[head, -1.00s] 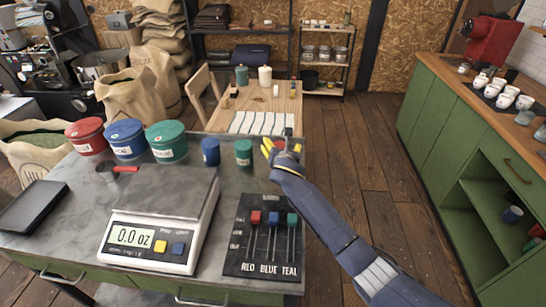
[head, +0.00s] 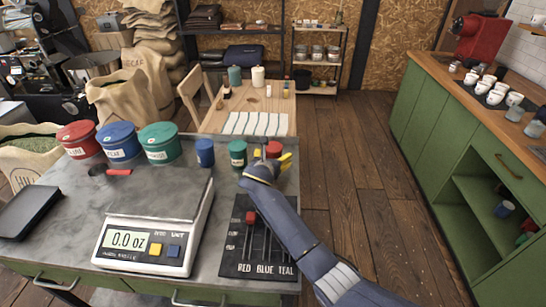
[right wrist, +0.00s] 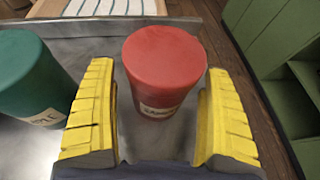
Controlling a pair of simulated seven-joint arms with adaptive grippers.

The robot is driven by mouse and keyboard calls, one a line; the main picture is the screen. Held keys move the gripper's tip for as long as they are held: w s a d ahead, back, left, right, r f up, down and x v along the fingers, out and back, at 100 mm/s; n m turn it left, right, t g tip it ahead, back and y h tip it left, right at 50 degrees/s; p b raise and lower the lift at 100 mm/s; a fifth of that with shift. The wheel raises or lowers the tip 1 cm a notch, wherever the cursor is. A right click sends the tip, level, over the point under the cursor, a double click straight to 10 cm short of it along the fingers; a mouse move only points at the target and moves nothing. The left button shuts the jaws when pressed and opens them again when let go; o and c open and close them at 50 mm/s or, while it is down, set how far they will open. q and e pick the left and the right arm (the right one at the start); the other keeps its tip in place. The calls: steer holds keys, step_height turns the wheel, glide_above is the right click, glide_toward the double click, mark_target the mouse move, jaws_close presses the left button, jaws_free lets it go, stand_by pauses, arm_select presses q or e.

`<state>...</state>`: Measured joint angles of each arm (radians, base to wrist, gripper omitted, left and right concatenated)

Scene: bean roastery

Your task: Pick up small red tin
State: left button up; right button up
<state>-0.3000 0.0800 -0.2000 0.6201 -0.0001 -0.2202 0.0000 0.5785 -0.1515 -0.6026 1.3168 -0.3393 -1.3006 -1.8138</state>
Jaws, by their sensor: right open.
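The small red tin (head: 273,149) stands upright at the far right corner of the metal table, partly hidden behind my right gripper (head: 268,158) in the head view. In the right wrist view the red tin (right wrist: 164,68) sits between and just ahead of the two yellow fingers of the right gripper (right wrist: 158,118). The fingers are spread apart, with a visible gap on each side of the tin. A small teal tin (head: 237,153) stands close to the left of it and also shows in the right wrist view (right wrist: 32,75). My left gripper is out of view.
A small blue tin (head: 205,153) and large red (head: 78,139), blue (head: 119,142) and teal (head: 159,143) tins line the table's back. A scale (head: 150,235) and a slider panel (head: 258,258) stand in front. Floor lies right of the table edge.

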steer(key=shift+w+d+f, duration=0.1)
steer(key=shift+w, duration=0.15)
steer(key=shift+c, duration=0.2)
steer(key=c, duration=1.4)
